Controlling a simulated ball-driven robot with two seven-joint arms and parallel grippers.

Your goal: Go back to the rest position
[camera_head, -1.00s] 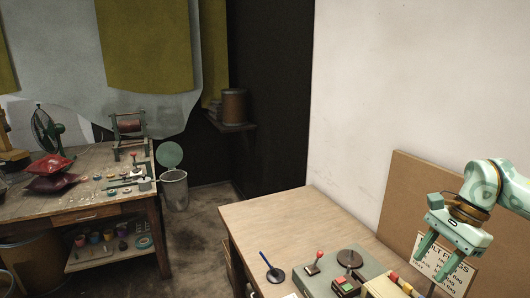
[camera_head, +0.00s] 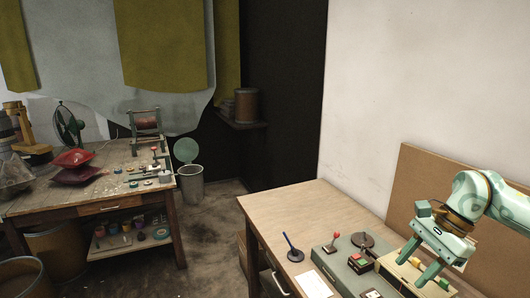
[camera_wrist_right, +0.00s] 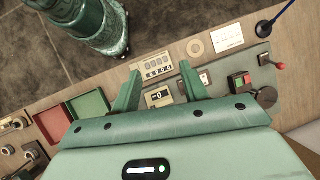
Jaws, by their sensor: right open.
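My right gripper (camera_head: 417,263) is open, with nothing between its fingers. In the head view it hangs over the right part of the near bench (camera_head: 290,215), in front of a brown board. In the right wrist view its two fingers (camera_wrist_right: 158,80) point at the bench top, with a small counter showing 0 (camera_wrist_right: 158,98) between them in the picture. The grey-green winding machine base (camera_head: 335,263) stands on the bench, with a red-knobbed lever (camera_head: 335,238), a round dark disc (camera_head: 363,240) and a red and green button box (camera_head: 360,262). My left gripper is not in view.
A brown board (camera_head: 400,195) leans on the wall behind my right arm. A blue pen on a stand (camera_head: 291,247) and a white sheet (camera_head: 313,283) lie at the bench's left. Red and green trays (camera_wrist_right: 90,105) show in the wrist view. Floor between the benches is clear.

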